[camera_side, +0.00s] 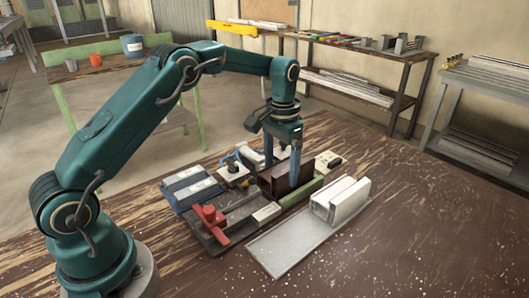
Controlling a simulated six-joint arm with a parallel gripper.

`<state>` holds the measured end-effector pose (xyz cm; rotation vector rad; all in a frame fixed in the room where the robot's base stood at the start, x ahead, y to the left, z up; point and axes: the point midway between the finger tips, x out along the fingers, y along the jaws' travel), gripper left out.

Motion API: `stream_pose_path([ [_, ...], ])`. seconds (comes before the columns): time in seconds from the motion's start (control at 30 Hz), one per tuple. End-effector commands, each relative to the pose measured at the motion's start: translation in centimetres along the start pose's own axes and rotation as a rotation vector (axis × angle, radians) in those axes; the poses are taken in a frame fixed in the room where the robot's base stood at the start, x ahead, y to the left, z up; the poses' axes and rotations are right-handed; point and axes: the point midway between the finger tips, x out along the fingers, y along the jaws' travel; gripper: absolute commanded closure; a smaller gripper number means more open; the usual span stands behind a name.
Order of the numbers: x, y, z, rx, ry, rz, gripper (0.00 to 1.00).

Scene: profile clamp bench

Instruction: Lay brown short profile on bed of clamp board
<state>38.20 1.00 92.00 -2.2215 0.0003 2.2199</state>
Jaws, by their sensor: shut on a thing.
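The brown short profile (277,186) is over the far right part of the clamp board (203,238). My gripper (286,168) points down at it and is shut on it. One blue finger shows at the near side of the profile. I cannot tell whether the profile's underside touches the bed or hangs just above it. The dark clamp board carries a red clamp (209,218) at its near left end and a green strip (301,193) along its right side. The gripper and the profile hide part of the bed.
White profiles (341,197) lie on a grey tray (262,252) right of the board. A blue tray (182,200) lies to the left. A small light block with dark marks (328,160) lies behind. The table's right part is clear.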

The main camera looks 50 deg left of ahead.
Motion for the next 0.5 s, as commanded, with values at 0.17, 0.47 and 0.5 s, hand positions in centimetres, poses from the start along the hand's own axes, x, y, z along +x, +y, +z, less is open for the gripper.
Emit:
stream_pose_path([
  [0.17,0.73,0.0,0.02,0.0,0.0,0.0,0.76],
  [0.47,0.85,0.0,0.0,0.0,0.001,0.0,0.76],
  [0.5,0.85,0.0,0.01,0.0,0.001,0.0,0.09],
])
